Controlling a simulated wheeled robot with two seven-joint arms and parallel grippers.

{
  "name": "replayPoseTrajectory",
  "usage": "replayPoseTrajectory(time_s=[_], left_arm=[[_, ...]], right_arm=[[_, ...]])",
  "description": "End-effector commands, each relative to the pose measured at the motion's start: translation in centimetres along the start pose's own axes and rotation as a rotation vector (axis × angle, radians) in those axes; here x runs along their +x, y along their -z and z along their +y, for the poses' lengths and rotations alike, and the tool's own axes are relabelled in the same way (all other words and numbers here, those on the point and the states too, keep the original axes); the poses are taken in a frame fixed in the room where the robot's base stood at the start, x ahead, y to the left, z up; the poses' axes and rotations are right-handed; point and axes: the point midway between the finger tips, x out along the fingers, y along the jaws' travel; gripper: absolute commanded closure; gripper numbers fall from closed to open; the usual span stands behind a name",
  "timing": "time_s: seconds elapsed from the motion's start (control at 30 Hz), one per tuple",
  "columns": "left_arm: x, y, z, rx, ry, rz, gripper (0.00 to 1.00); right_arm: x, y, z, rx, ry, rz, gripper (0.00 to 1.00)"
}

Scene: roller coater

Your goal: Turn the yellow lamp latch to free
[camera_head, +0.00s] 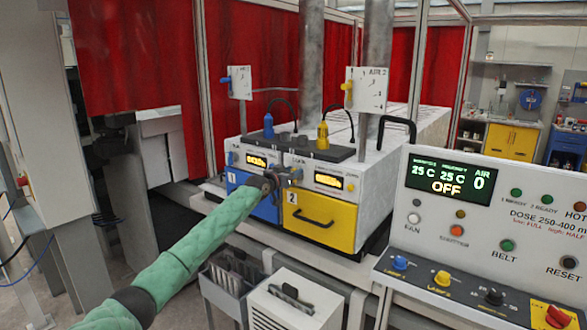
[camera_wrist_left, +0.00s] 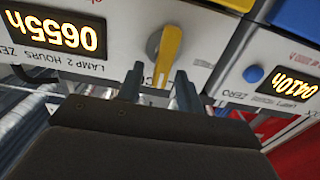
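The yellow lamp latch (camera_wrist_left: 168,52) shows in the left wrist view as a yellow lever on a round grey hub, on the white panel beside the LAMP 2 HOURS display (camera_wrist_left: 55,32). My left gripper (camera_wrist_left: 158,84) is open, with its two dark fingers apart on either side of the latch's near end. I cannot tell whether a finger touches the latch. In the head view my left gripper (camera_head: 283,177) is at the front of the lamp units, between the two displays, and I cannot make out the latch there. My right gripper is not in view.
Below the panel are a blue drawer 1 (camera_head: 247,200) and a yellow drawer 2 (camera_head: 320,222) with a black handle. A control console (camera_head: 480,215) stands at the right.

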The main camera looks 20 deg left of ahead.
Motion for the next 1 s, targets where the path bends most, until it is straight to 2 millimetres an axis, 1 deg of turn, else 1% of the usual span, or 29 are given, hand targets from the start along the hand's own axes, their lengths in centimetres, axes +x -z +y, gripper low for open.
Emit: replayPoseTrajectory(time_s=[0.1,0.2,0.47,0.5,0.57,0.6,0.63,0.67,1.0], left_arm=[[0.77,0.07,-0.03,-0.001,0.001,-0.001,0.64],[1.02,-0.03,-0.06,0.001,0.001,-0.001,0.64],[1.07,-0.06,-0.07,0.001,0.001,-0.001,0.64],[1.07,-0.05,-0.06,0.001,0.001,-0.001,0.72],[1.07,-0.05,-0.07,0.001,0.001,-0.001,0.83],[1.06,-0.06,-0.07,0.001,0.001,-0.001,0.91],[1.06,-0.07,-0.06,0.001,0.001,-0.001,0.97],[1.06,-0.1,-0.06,0.001,0.001,-0.002,1.0],[1.06,-0.71,-0.02,-0.015,0.001,-0.008,1.0]], right_arm=[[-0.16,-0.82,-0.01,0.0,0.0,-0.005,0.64],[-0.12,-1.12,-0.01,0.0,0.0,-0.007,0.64],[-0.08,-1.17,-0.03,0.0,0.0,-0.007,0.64],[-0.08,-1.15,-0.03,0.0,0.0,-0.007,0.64],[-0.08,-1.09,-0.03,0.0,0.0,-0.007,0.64],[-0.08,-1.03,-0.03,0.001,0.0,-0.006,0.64],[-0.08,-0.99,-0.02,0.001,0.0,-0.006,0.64],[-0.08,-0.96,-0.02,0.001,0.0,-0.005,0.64],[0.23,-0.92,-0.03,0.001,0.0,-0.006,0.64]])
